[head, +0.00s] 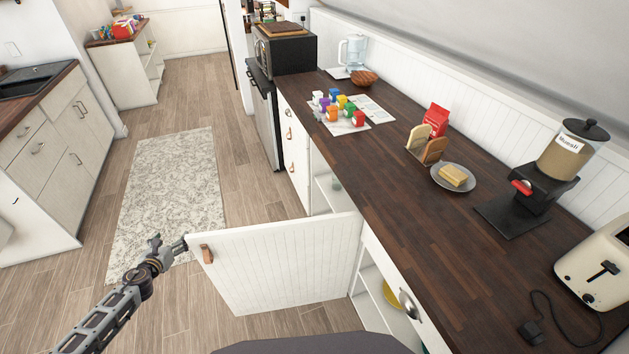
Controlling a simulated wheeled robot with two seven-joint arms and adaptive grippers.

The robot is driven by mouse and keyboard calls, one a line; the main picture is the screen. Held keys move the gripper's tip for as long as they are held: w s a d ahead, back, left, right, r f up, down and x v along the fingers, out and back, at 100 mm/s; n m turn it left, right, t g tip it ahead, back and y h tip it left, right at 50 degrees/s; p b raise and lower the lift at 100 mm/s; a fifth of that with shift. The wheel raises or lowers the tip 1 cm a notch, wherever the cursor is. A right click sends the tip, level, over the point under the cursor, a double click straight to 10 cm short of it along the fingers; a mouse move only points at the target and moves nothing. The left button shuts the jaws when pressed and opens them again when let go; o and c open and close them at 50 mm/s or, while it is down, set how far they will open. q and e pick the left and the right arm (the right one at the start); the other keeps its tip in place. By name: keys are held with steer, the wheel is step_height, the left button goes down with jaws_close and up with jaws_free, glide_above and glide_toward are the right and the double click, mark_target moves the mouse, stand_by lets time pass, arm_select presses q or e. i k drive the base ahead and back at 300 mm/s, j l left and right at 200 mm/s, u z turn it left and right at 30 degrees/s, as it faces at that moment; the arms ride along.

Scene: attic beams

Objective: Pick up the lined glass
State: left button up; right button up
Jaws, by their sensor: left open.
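I cannot pick out the lined glass for certain. A small pale greenish item (336,183) shows on a shelf inside the open lower cabinet, too small to identify. The white cabinet door (285,262) stands swung open into the room, with a brown leather pull (207,254) near its free edge. My left gripper (178,244) is open and empty, just left of the door's free edge near the pull. I cannot tell whether it touches the door. My right gripper is out of view.
The dark wooden counter (375,165) holds colourful blocks, a bread holder, a butter plate (454,177), a muesli dispenser (556,160) and a toaster (598,268). A yellow item (391,294) sits in the lower cabinet. A patterned rug (165,195) and open floor lie left.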

mark_target(336, 186)
steer(key=i+j+z, duration=0.45)
steer(key=z, duration=0.35)
steer(key=i+j+z, duration=0.15)
steer(key=z, duration=0.3)
steer(key=i+j+z, duration=0.25)
steer(key=z, duration=0.2)
